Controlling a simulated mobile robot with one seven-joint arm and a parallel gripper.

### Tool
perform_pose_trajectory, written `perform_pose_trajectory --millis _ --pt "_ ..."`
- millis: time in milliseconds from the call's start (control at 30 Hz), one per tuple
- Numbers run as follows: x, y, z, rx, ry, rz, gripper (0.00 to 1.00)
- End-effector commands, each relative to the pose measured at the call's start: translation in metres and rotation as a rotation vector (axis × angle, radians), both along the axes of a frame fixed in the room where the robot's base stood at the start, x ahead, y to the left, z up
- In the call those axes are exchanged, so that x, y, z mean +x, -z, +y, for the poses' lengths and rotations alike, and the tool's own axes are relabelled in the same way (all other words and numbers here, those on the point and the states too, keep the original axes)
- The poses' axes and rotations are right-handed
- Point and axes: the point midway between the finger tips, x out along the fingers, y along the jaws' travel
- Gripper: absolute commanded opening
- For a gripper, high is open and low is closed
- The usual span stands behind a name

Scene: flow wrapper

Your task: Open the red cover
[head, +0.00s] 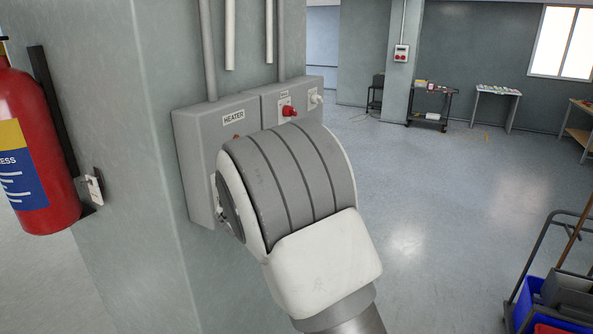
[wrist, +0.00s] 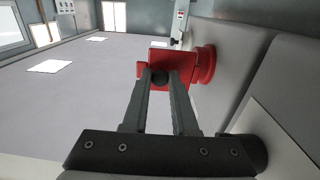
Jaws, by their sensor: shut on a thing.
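In the wrist view, the red cover (wrist: 157,56) is a squarish red piece at the fingertips. It stands beside a round red collar (wrist: 206,64) on a grey box face. My gripper (wrist: 160,80) has its two dark fingers closed together on the cover's near part, with a dark round piece between the tips. How far the cover is swung from the collar is hard to tell. In the head view, my wrist hides the gripper and most of the front of the grey box marked HEATER (head: 190,150). A small reddish spot shows just above my wrist.
A second grey box (head: 318,85) with a red knob (head: 289,111) adjoins the heater box on the pillar (head: 130,200). A fire extinguisher (head: 35,150) hangs at left. A cart with a blue bin (head: 527,300) stands at lower right. The floor between is clear.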

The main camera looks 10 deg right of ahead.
Motion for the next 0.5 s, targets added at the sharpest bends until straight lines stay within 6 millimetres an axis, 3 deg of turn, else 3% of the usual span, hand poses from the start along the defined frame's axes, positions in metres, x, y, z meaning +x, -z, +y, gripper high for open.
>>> perform_pose_trajectory --millis 67,100,267,500 --pt "0.0001 -0.0008 0.0000 0.000 0.000 -0.001 0.00" --pt "0.0001 -0.0008 0.0000 0.000 0.000 -0.001 0.28" --pt "0.0001 -0.0006 -0.0001 0.000 0.000 -0.001 0.57" --pt "0.0001 -0.0002 -0.0001 0.001 0.000 -0.001 0.57"
